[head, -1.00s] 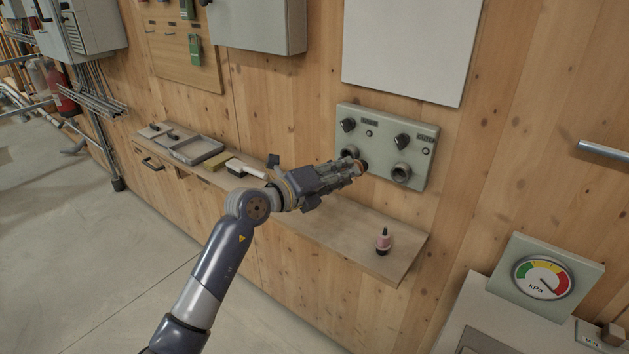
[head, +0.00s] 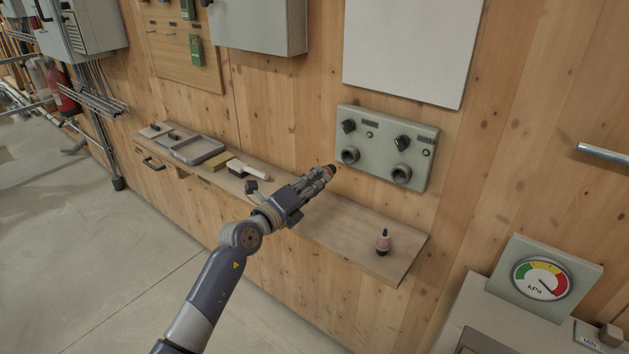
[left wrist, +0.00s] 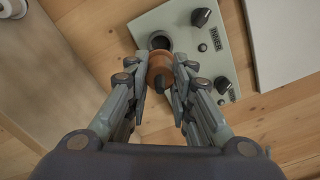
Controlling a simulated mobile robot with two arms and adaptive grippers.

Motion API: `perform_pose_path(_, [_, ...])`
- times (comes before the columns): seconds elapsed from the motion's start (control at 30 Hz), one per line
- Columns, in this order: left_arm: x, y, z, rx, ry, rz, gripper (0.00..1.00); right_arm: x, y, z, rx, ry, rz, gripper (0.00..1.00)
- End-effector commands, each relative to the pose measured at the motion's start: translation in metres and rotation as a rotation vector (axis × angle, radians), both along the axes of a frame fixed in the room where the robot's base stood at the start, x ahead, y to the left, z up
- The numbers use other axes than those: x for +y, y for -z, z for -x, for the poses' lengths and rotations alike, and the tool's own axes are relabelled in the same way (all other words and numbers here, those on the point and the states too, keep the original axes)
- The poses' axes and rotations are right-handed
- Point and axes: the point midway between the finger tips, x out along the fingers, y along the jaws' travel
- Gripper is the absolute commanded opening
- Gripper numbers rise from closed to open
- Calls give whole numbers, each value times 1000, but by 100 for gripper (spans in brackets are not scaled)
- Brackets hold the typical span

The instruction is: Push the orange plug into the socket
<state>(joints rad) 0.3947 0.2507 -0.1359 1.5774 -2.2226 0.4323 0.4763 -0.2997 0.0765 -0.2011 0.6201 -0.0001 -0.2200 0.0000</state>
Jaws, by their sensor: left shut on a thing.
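My left gripper (head: 322,177) is shut on the orange plug (left wrist: 160,72), which shows between the two fingers in the left wrist view. In the head view only a small dark and orange end of the plug (head: 332,169) shows at the fingertips. The grey-green socket panel (head: 376,169) is on the wooden wall and has two round sockets. The left socket (head: 348,155) is just right of the plug, with a gap between them. The right socket (head: 401,174) is farther right. A dark socket opening (left wrist: 160,40) shows just beyond the plug in the left wrist view. My right gripper is not in view.
A wooden shelf (head: 345,226) runs below the panel. A brush (head: 248,170), a yellow block (head: 213,163) and a grey tray (head: 196,151) lie farther left. A gauge box (head: 541,278) stands at lower right.

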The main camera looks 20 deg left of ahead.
Motion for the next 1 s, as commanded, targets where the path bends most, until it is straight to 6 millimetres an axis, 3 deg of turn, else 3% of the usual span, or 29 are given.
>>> perform_pose_path(0.5, [-19,0,-44,-4,1,1,0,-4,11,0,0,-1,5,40])
perform_pose_path(1.0, [-22,-1,-51,-3,1,0,0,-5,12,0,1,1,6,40])
